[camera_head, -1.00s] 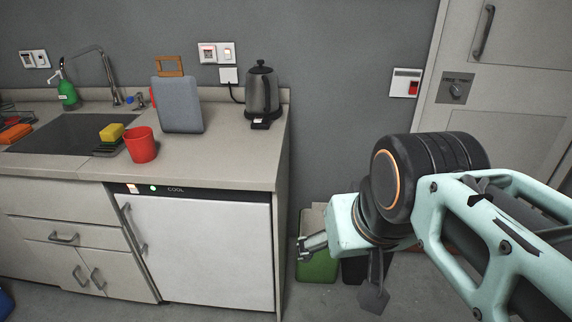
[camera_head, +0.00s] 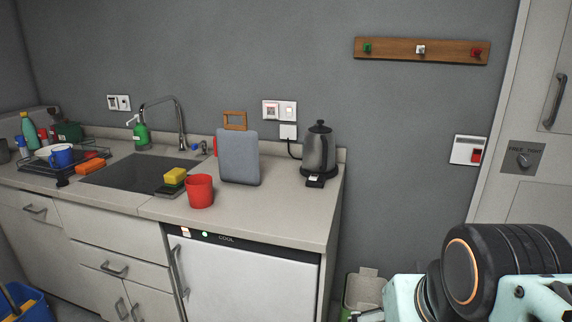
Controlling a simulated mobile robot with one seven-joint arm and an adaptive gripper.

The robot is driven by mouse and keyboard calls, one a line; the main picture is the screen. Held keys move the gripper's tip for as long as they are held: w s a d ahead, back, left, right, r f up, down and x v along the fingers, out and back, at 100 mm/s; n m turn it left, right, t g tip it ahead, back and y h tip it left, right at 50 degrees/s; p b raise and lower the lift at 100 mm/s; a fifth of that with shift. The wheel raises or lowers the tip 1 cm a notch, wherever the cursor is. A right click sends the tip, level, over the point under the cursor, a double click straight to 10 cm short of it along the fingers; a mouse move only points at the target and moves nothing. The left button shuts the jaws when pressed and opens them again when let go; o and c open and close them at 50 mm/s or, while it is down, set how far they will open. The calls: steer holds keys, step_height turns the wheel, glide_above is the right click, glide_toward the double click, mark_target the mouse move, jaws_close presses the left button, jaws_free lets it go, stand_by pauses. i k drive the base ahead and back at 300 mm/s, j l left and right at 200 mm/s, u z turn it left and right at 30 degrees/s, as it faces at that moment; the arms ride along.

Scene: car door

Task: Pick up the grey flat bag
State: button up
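The grey flat bag (camera_head: 239,158) stands upright on the counter, between the red cup and the kettle.
A red cup (camera_head: 199,191) stands left in front of the bag, with a yellow sponge (camera_head: 175,176) beside it. A kettle (camera_head: 319,150) stands to the right. The sink (camera_head: 135,172) is left. The counter (camera_head: 270,212) is clear in front of the bag.

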mark_target(238, 147)
steer(key=i+j, duration=0.9)
